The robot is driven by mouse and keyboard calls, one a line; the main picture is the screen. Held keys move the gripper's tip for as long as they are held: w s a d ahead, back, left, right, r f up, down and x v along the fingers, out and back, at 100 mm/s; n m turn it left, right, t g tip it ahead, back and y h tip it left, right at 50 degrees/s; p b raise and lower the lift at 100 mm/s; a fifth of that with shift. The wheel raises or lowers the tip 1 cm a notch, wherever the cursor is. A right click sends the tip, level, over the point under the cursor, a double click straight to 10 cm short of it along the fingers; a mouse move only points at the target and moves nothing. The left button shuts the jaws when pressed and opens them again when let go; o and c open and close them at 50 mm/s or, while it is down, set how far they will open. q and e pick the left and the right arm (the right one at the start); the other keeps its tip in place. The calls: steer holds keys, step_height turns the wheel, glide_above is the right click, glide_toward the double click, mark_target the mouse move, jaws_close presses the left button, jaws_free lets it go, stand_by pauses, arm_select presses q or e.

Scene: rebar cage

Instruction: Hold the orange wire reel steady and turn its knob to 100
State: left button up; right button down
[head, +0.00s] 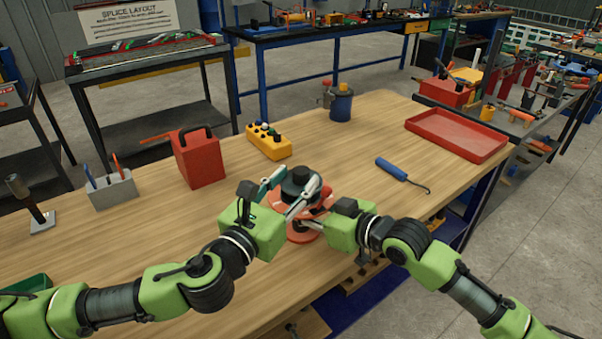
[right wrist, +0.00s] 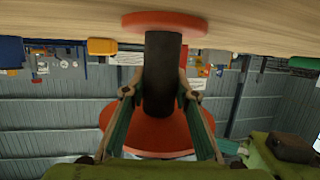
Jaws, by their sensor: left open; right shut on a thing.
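The orange wire reel (head: 323,207) stands at the near edge of the wooden workbench, with a black knob (head: 299,179) on top. My left gripper (head: 300,178) is open, with one finger on each side of the knob; I cannot tell if they touch it. The knob's marks are too small to read. My right gripper (right wrist: 158,92) is shut on the reel's dark core (right wrist: 162,72), between its two orange discs. In the head view the left gripper hides part of the reel.
A red can (head: 199,158), a yellow button box (head: 268,142) and a blue pot (head: 341,104) stand behind the reel. A blue-handled hook tool (head: 397,172) and a red tray (head: 457,134) lie to the right. A grey holder (head: 113,190) stands at left.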

mark_target(301, 168)
arm_select(q)
steer(key=shift+x, duration=1.6)
steer(key=c, duration=1.1)
steer(key=shift+a+h, duration=0.1)
steer(key=shift+h, duration=0.2)
steer(key=shift+w+a+m+g+h, duration=0.1)
steer(key=shift+m+g+h, duration=1)
steer(key=shift+m+h, duration=0.25)
steer(key=m+g+h, duration=0.2)
steer(key=g, duration=0.1)
steer(key=m+g+h, duration=0.3)
steer(key=shift+w+r+g, duration=0.1)
steer(key=shift+g, duration=0.3)
steer(key=shift+m+g+h, duration=0.35)
steer(key=shift+m+g, duration=1.1)
steer(key=shift+g, duration=0.65)
steer(key=shift+m+g+h, duration=0.3)
steer(key=shift+m+g, duration=1.1)
steer(key=shift+g, duration=0.7)
steer(key=shift+m+g, duration=0.4)
steer(key=shift+g, duration=0.2)
